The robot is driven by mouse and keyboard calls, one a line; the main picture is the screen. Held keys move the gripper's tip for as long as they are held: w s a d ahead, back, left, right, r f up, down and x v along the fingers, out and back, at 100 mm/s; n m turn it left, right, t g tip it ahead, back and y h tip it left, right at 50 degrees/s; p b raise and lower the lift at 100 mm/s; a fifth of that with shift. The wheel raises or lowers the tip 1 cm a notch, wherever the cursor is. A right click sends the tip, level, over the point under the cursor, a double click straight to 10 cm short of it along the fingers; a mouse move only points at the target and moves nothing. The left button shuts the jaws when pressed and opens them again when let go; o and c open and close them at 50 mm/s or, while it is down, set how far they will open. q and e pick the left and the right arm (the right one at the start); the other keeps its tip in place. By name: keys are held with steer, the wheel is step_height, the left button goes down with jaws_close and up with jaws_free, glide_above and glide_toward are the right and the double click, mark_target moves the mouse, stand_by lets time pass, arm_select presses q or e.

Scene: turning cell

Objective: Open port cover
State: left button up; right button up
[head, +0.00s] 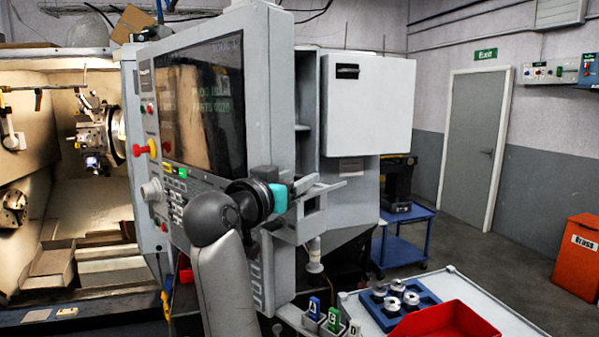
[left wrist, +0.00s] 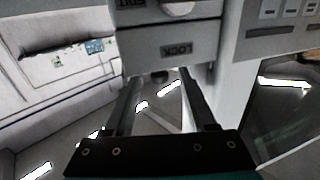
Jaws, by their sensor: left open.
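My left gripper (head: 328,186) is open in the head view, to the right of the control console's side edge, its fingers pointing right. Nothing shows between its fingers. In the left wrist view its two fingers (left wrist: 160,75) stand apart, with their tips just below a grey block (left wrist: 168,42) marked with upside-down lettering that seems to read LOCK. A round knob (left wrist: 180,7) shows above that lettering. I cannot make out for certain which part is the port cover. My right gripper is not in view.
The control console (head: 262,110) with its dark screen stands close to my left arm. A grey-white cabinet (head: 367,105) is behind the gripper. A cart top (head: 480,295) at lower right carries a blue tray (head: 422,309) of metal parts and a red bin (head: 445,322).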

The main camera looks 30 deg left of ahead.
arm_select(q)
steer(key=shift+w, duration=0.75)
jaws_close()
stand_by(1.0)
